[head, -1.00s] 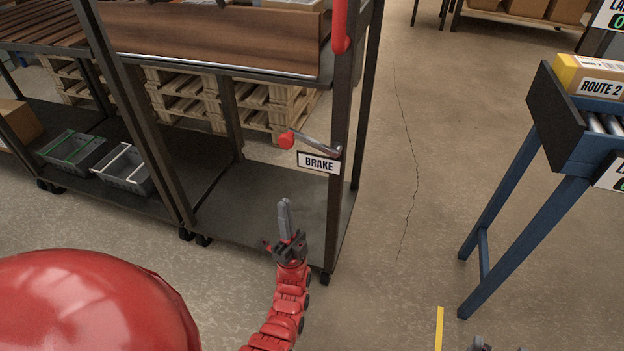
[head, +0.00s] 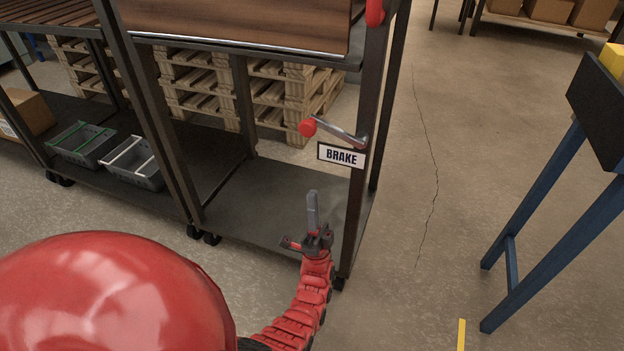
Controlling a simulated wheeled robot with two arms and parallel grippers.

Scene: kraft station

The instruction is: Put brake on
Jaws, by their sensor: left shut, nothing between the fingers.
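The brake lever (head: 338,131) is a grey metal bar with a red knob (head: 307,127) at its left end. It is fixed to the cart's dark front right post, with its bar running from the knob slightly down to the post. A white BRAKE label (head: 341,155) sits just below it. My left gripper (head: 312,197) is shut and empty, fingers pointing up, below the knob and apart from it. It shows in front of the cart's lower shelf (head: 258,197). My right gripper is not in view.
The cart's post (head: 356,215) stands right of my left gripper. A wooden-fronted upper shelf (head: 240,25) is above the lever. Wooden pallets (head: 200,90) stand behind. Grey bins (head: 135,165) are at the left. A blue-legged stand (head: 545,220) is at the right, with clear floor between.

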